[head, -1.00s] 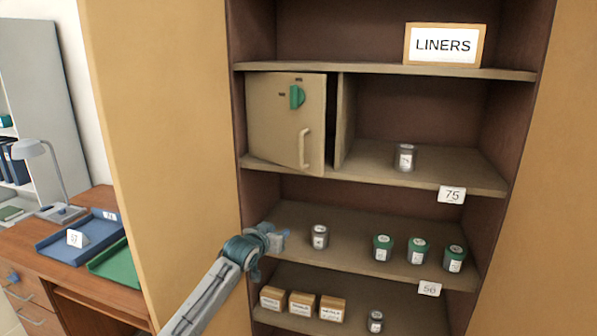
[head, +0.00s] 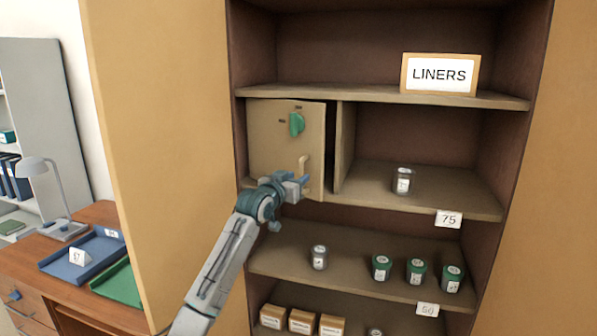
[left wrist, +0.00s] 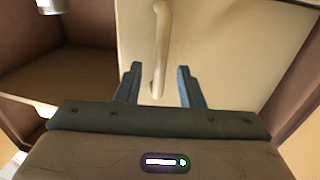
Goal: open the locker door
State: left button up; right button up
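The tan locker door (head: 270,150) is at the upper left of the cabinet, with a green knob (head: 296,124) and a vertical handle (head: 304,163). The door stands slightly ajar, with a dark gap along its right edge. My left gripper (head: 300,182) is at the lower part of the handle and hides its bottom end. In the left wrist view, the two fingers (left wrist: 158,85) are open, and the lower end of the handle (left wrist: 161,40) lies between them with space on both sides. My right gripper is not in view.
A jar (head: 403,180) stands on the shelf right of the locker. Another jar (head: 319,257) and several green-lidded jars (head: 416,271) stand on the shelf below. The large cabinet door (head: 165,130) is on the left, beside my arm. The space before the locker's right side is free.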

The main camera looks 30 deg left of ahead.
pick_arm(q)
jog(key=shift+w, duration=0.9)
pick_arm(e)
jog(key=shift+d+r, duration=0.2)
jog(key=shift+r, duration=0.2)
pick_arm(q)
grip_shut()
